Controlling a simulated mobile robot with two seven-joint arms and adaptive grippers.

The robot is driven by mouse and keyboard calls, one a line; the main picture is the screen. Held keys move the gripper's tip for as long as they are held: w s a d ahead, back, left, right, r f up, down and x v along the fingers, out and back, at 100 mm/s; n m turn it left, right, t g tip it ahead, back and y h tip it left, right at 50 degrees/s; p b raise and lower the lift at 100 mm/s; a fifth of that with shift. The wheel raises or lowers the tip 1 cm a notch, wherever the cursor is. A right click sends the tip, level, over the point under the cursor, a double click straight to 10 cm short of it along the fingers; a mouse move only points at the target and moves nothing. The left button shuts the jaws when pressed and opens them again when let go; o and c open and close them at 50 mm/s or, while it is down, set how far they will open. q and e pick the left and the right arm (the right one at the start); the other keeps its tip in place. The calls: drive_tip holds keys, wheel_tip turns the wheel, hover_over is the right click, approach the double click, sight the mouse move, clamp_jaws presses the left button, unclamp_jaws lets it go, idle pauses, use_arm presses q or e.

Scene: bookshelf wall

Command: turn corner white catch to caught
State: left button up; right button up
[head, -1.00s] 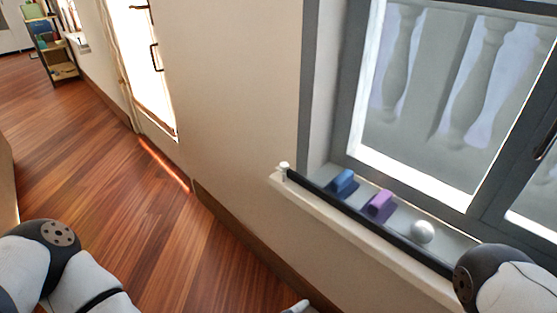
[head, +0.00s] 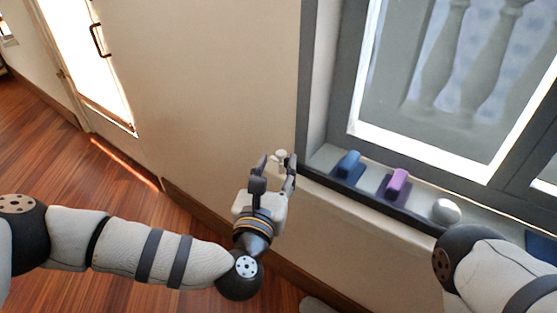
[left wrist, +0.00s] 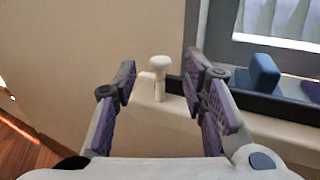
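The corner white catch (head: 280,156) is a small white knob at the left end of the window sill, by the end of the dark rail. In the left wrist view the white catch (left wrist: 159,77) shows as a round-topped post with a small block at its left side. My left gripper (head: 276,167) is open, its fingers pointing at the catch. In the left wrist view the catch appears between the two fingers, a little beyond them; no contact is visible. My right arm enters at the lower right, but its gripper is out of view.
A dark rail (left wrist: 262,103) runs along the sill's front edge. On the sill are a blue block (head: 348,165), a purple block (head: 397,184) and a silver ball (head: 445,211). The grey-framed window stands behind. Wall and wooden floor left of the catch are clear.

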sight(278, 161)
use_arm(q)
drive_tip(key=shift+x, duration=1.3)
clamp_jaws()
drive_tip(key=shift+a+f, duration=0.1)
